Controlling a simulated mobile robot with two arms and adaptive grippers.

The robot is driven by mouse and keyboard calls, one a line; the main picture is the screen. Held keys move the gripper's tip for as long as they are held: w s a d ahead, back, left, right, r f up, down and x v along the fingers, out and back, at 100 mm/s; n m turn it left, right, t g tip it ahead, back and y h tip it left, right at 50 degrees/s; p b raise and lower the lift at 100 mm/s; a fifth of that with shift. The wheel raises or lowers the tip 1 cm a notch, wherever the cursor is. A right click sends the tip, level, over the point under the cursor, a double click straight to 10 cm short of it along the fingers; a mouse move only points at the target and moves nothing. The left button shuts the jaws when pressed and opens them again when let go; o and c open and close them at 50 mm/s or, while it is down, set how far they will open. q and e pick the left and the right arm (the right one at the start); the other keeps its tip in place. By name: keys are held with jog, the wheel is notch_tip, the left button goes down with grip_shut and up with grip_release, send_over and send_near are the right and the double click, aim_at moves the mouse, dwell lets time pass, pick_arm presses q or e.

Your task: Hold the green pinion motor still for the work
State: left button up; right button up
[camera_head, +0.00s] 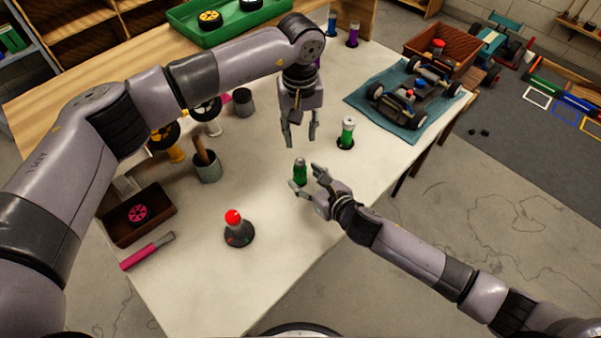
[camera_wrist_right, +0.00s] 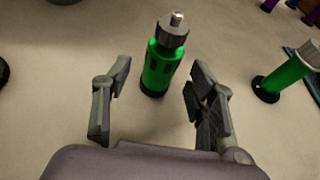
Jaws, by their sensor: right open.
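The green pinion motor (camera_head: 300,172) is a small green cylinder with a grey top. It stands upright on the white table. My right gripper (camera_head: 305,178) is open beside it, coming from the lower right. In the right wrist view the motor (camera_wrist_right: 162,65) stands just beyond and between the two spread fingers of my right gripper (camera_wrist_right: 155,105), apart from both. My left gripper (camera_head: 302,138) hangs over the table above and behind the motor, pointing down. Its fingers are apart and nothing shows between them.
A green cylinder with a white top (camera_head: 347,132) stands in a dark base to the right. A red-topped dark stand (camera_head: 238,228) is at the front. A grey cup (camera_head: 206,168) and a brown tray (camera_head: 127,236) lie left. An RC car (camera_head: 412,92) sits on a blue mat (camera_head: 364,99).

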aim_at(300, 159)
jog(key=shift+x, duration=1.7)
jog(key=shift+c, duration=0.3)
grip_shut()
pick_arm(q)
jog(key=shift+o, duration=0.9)
jog(key=shift+r, duration=0.1)
jog(key=shift+r+n, duration=0.2)
jog(key=shift+n, duration=0.3)
notch_tip(300, 159, down, 10)
jog(key=n, duration=0.4)
